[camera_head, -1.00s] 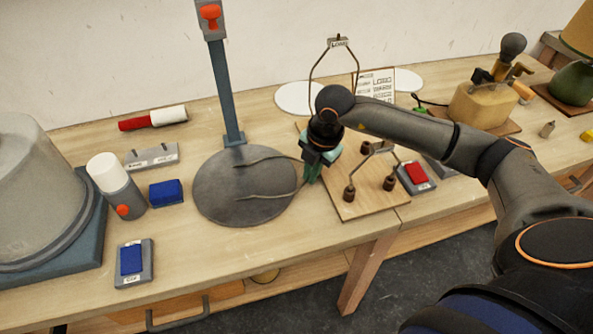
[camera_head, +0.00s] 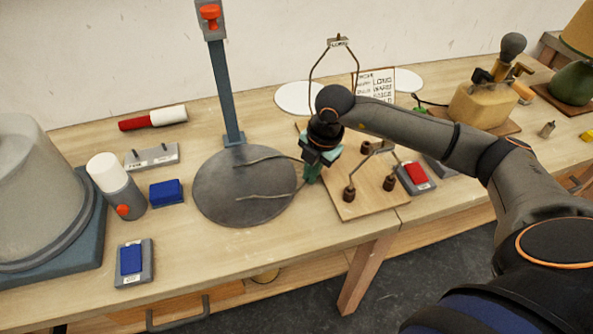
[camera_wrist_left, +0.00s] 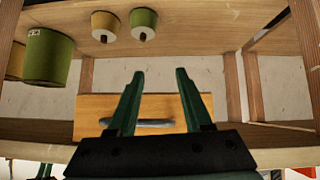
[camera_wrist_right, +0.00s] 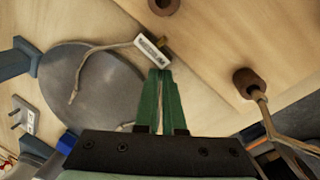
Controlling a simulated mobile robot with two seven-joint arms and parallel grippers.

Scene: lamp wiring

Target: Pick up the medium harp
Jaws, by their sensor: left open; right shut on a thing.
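The medium harp (camera_head: 268,195), a bent wire loop, is in my right gripper (camera_head: 310,176). Its two wire legs reach left over the round grey lamp base. In the right wrist view, the closed green fingers (camera_wrist_right: 160,88) grip the harp by its top, next to a white label tag (camera_wrist_right: 152,50) too blurred to read. One wire leg (camera_wrist_right: 100,48) curves away over the grey disc. The harp is off the wooden harp board (camera_head: 352,208). My left gripper (camera_wrist_left: 158,85) shows only in its wrist view, open and empty, facing a drawer front.
A long harp (camera_head: 312,66) stands at the back of the board and a short one (camera_head: 378,147) at its front. The grey lamp base (camera_head: 235,205) carries a tall post (camera_head: 222,90). A red-button block (camera_head: 416,178) sits right of the board.

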